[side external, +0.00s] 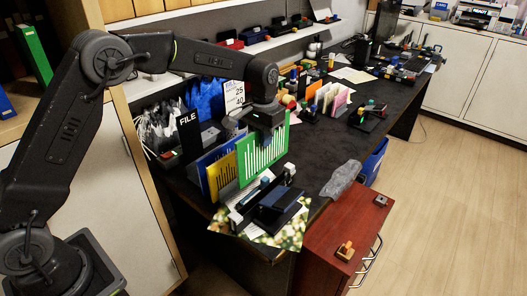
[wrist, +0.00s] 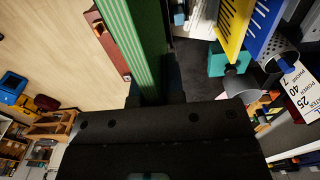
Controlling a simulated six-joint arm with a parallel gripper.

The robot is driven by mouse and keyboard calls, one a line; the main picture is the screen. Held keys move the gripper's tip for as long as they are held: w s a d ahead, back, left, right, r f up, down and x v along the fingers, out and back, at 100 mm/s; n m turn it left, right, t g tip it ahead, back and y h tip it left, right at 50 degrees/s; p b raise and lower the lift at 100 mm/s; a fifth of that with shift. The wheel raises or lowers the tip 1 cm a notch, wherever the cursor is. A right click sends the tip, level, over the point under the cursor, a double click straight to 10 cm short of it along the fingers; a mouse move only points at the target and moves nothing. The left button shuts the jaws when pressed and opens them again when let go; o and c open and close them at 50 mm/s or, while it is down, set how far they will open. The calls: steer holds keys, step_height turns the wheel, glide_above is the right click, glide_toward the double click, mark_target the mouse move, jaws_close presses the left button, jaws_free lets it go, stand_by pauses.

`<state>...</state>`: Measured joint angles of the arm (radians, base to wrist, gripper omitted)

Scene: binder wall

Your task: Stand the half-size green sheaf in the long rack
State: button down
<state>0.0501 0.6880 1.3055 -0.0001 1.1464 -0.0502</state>
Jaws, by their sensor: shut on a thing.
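The green sheaf (side external: 262,157), with white vertical bars on its face, is held upright in my gripper (side external: 267,122), which is shut on its top edge. The green sheaf also shows edge-on in the wrist view (wrist: 146,40), between the fingers of my gripper (wrist: 156,92). A yellow sheaf (side external: 221,178) and a blue sheaf (side external: 208,160) stand beside it on the left in the side view. They also show at upper right in the wrist view. The long rack is not clear; the sheaves hide what holds them, and I cannot tell whether the green sheaf's bottom touches anything.
A black desk organiser (side external: 272,203) stands close in front of the green sheaf. A black FILE box (side external: 188,130) and a white calendar card (side external: 233,97) are behind. Pink and cream folders (side external: 333,98) stand farther along the dark desk. Bare desktop (side external: 325,150) lies to the right.

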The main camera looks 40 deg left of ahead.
steer(key=a+r, duration=0.2)
steer(key=a, duration=2.6)
steer(key=shift+d+f, duration=0.2)
steer(key=shift+f, duration=1.2)
steer(key=shift+d+f, duration=0.2)
steer(key=shift+f, duration=1.15)
steer(key=shift+f, duration=2.8)
steer(key=shift+f, duration=0.35)
steer(key=shift+f, duration=0.75)
